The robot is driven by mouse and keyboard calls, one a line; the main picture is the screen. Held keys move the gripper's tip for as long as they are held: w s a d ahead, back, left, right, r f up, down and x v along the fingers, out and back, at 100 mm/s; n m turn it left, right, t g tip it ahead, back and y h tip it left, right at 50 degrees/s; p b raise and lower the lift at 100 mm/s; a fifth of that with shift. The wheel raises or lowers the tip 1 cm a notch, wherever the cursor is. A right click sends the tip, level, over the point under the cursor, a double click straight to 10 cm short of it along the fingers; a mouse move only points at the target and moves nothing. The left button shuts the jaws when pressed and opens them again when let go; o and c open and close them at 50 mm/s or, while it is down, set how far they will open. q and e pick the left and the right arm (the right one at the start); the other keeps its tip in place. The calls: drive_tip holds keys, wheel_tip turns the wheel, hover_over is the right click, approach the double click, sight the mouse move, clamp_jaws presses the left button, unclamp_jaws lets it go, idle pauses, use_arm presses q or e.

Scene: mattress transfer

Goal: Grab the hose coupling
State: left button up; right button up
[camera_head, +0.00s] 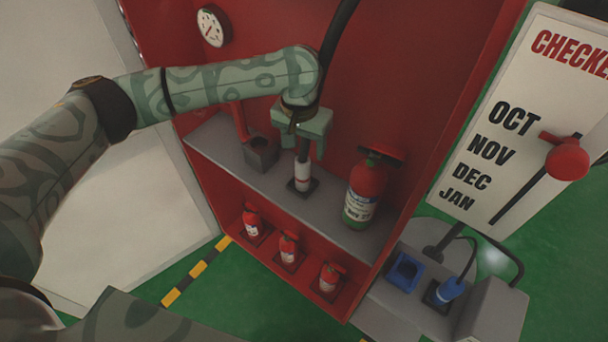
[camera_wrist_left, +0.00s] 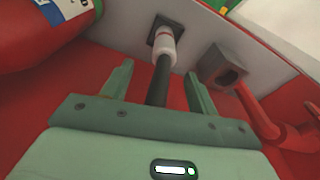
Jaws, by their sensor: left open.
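The hose coupling (camera_head: 303,177) is a white cylinder with a reddish band, standing on a dark square seat on the grey shelf. It also shows in the left wrist view (camera_wrist_left: 163,45), with a black hose (camera_wrist_left: 158,82) running from it between my fingers. My left gripper (camera_head: 302,154) is above the coupling, with its fingers pointing down. In the left wrist view my left gripper (camera_wrist_left: 159,70) is open, with a finger on each side of the hose and gaps on both sides. The coupling lies just beyond the fingertips. My right gripper is not in view.
A large fire extinguisher (camera_head: 364,193) stands right of the coupling. A grey socket block (camera_head: 262,155) with a red pipe is to its left. Small extinguishers (camera_head: 288,248) line the lower shelf. A blue coupling (camera_head: 448,291) and blue block (camera_head: 405,272) sit outside the red cabinet (camera_head: 400,80).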

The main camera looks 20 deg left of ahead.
sight(302, 160)
use_arm(q)
drive_tip(key=f, duration=0.2)
drive_tip(key=f+b, duration=0.1)
drive_tip(key=shift+w+f, duration=0.35)
drive_tip(key=shift+f, duration=0.4)
drive_tip(key=f+b, duration=0.2)
drive_tip(key=f, duration=0.1)
drive_tip(key=f+b, duration=0.1)
drive_tip(key=f, duration=0.1)
drive_tip(key=shift+w+a+f+b, duration=0.1)
drive_tip(key=shift+w+a+b, duration=0.1)
drive_tip(key=shift+a+b, duration=0.1)
drive_tip(key=shift+s+r, duration=0.1)
drive_tip(key=shift+r, duration=0.1)
drive_tip(key=shift+c, duration=0.3)
drive_tip(key=c, duration=1.2)
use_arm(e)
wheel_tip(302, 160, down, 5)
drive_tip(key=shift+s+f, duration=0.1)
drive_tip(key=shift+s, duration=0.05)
use_arm(q)
drive_tip(key=shift+r, duration=0.1)
